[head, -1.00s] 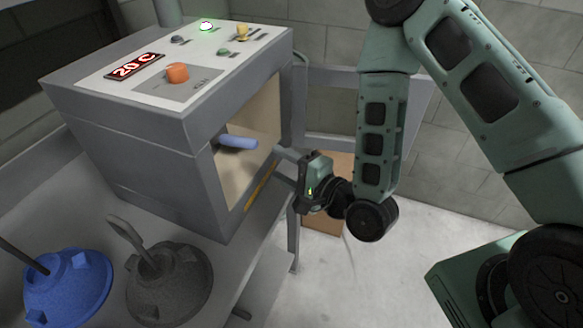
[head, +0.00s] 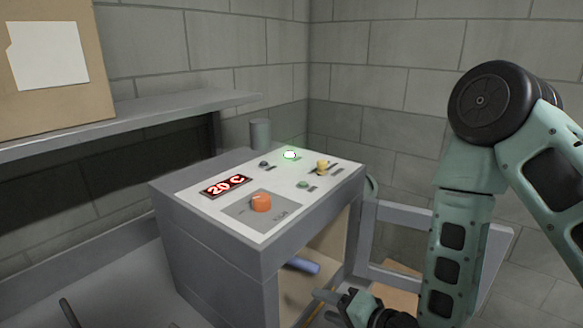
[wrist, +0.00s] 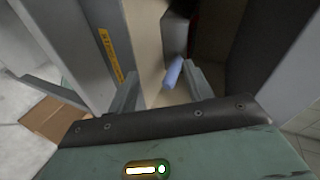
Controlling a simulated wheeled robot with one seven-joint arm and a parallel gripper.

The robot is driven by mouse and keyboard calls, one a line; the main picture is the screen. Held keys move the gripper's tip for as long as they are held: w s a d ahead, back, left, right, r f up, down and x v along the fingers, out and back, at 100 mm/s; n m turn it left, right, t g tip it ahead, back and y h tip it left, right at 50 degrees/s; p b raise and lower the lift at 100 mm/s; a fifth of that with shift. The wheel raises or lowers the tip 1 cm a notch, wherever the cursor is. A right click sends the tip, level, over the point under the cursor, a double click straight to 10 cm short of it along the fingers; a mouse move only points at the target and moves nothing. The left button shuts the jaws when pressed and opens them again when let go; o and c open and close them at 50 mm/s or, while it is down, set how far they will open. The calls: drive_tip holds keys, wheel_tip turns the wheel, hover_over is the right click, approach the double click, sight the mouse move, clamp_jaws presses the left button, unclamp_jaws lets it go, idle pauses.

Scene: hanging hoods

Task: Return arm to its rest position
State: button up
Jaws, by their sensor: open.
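My arm (head: 455,235) hangs down at the right of the head view, folded at a large black joint. My gripper (head: 335,299) is at the bottom of that view, just outside the open front of the grey oven-like machine (head: 215,255). In the wrist view my gripper (wrist: 160,92) has its two fingers spread apart with nothing held. A blue cylinder (head: 302,265) shows inside the machine's opening. It also shows in the wrist view (wrist: 173,72), beyond the fingertips and apart from them.
The machine's top panel has a red "20 C" display (head: 225,186), an orange knob (head: 261,203) and a lit green lamp (head: 290,155). Its open door (head: 440,232) stands behind my arm. A cardboard box (head: 55,65) sits on the shelf (head: 130,121). Open floor lies at right.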

drive_tip(key=s+d+r+n+g+h, duration=0.3)
drive_tip(key=s+r+n+g+h, duration=0.1)
drive_tip(key=s, duration=0.5)
drive_tip(key=s+d+r+n+g+h+b, duration=0.1)
drive_tip(key=s+d+r+n+g+h, duration=0.2)
drive_tip(key=s+r+n, duration=0.6)
drive_tip(key=s+n+g+h, duration=0.1)
drive_tip(key=g, duration=0.1)
drive_tip(key=shift+s+g+h, duration=0.25)
drive_tip(key=shift+g+h, duration=0.15)
drive_tip(key=shift+r, duration=0.1)
